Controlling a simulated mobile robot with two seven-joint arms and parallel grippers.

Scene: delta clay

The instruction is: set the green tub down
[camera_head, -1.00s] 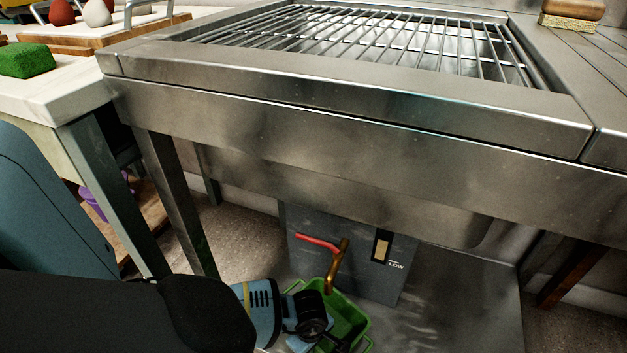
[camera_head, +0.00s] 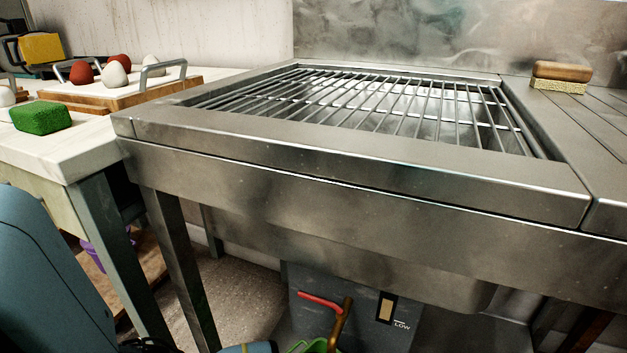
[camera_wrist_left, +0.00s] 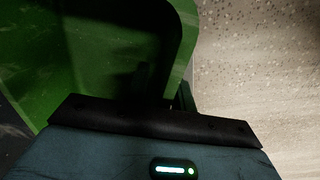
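The green tub (camera_head: 318,346) shows only as a sliver of rim at the bottom edge of the head view, under the steel grill unit and in front of a grey box. In the left wrist view the green tub (camera_wrist_left: 30,55) fills the left side, close to my left gripper (camera_wrist_left: 155,115). A dark shape there covers part of the tub, and the fingertips cannot be made out. Whether the gripper holds the rim is hidden. My right gripper is in neither view.
The grey box (camera_head: 355,318) marked LOW has a red-handled brass valve (camera_head: 341,325). The steel frame (camera_head: 360,215) overhangs it. A table (camera_head: 65,155) with a green sponge (camera_head: 41,118) stands left. Speckled floor (camera_wrist_left: 255,75) is clear right of the tub.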

